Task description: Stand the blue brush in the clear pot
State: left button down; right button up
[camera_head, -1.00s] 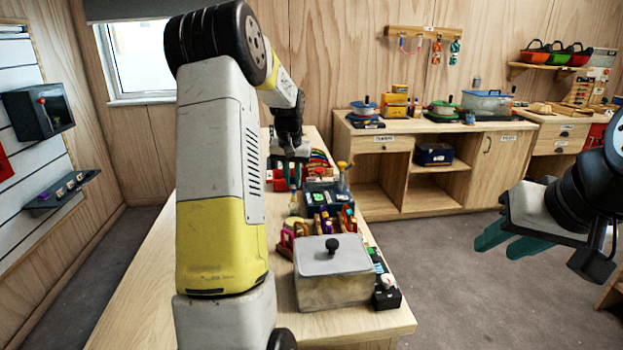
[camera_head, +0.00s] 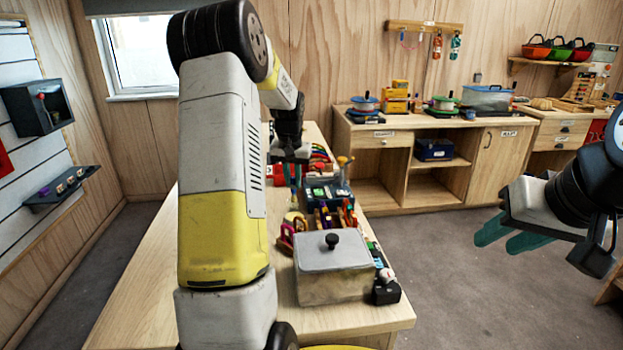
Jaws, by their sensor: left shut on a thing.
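My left gripper (camera_head: 293,182) points down over the far part of the wooden table, its teal fingers shut on a small, thin thing. This appears to be the blue brush, but it is mostly hidden by the fingers and too small to make out clearly. Just right of the gripper, a small clear pot (camera_head: 344,175) seems to stand on the table with yellow-topped items at it; its outline is hard to make out. My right gripper (camera_head: 510,238) is open and empty, out over the floor at the right.
A lidded grey box (camera_head: 333,278) stands at the table's near end, with a small black item (camera_head: 386,290) beside it. Colourful gear and a dark case (camera_head: 322,192) crowd the table's right side. My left arm hides part of the table. A cabinet (camera_head: 440,165) stands behind.

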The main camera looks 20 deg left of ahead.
pick_arm(q)
jog(key=shift+f, duration=0.2)
jog(key=shift+f, duration=0.7)
jog(key=c, duration=1.3)
grip_release()
jog(key=shift+v, duration=3.9)
jog(key=shift+d, duration=0.1)
